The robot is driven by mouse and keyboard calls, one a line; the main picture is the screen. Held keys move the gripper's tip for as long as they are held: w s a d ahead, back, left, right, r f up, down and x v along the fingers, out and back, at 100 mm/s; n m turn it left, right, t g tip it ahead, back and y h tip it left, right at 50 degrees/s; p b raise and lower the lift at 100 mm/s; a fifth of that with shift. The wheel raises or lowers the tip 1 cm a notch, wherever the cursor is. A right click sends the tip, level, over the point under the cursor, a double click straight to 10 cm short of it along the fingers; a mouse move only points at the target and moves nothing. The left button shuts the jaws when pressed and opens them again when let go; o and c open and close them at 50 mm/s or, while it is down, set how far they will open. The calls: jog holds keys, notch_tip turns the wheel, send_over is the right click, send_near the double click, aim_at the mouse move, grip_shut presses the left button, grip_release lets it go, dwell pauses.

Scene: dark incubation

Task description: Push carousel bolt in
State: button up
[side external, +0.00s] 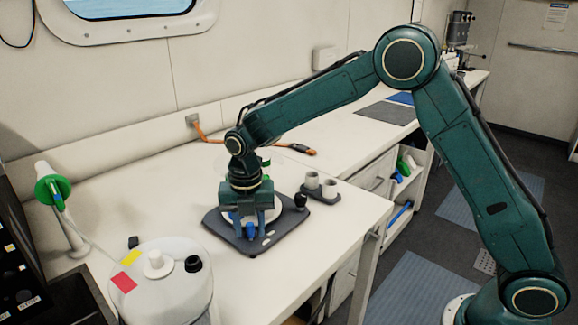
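The carousel stands on a dark base plate (218,222) on the white bench. Its pale round body is mostly hidden behind my gripper, with a green part (266,163) showing beside my wrist. My gripper (250,222) points straight down over the front of the plate. A small blue part (250,232), possibly the carousel bolt, shows at the fingertips. The fingers look apart, but I cannot tell whether they touch the blue part or how far the bolt is in. A black knob (300,201) stands upright at the plate's right corner.
Two grey cups sit in a dark holder (322,194) right of the plate. A white round-topped vessel (165,285) with red and yellow labels stands front left, near a green-and-white funnel-like item (54,192). The bench (345,225) is clear at front right.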

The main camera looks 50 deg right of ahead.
jog(key=shift+a+r, duration=0.1)
dwell(0.3)
jog(key=shift+s+r, duration=0.1)
jog(key=shift+r, duration=2.05)
jog(key=s+d+r+m+t, duration=0.3)
jog(key=s+d+r+m, duration=0.5)
jog(key=s+r+m, duration=0.55)
jog(key=s+d+m+t, duration=0.1)
jog(key=s+d+m, duration=0.1)
jog(key=s+m, duration=0.5)
jog(key=s+d+m+t, duration=0.1)
jog(key=s+d+m, duration=0.1)
jog(key=s+m, duration=0.5)
jog(key=shift+s+d+f+t, duration=0.3)
jog(key=shift+s+f, duration=0.1)
jog(key=shift+s, duration=1.05)
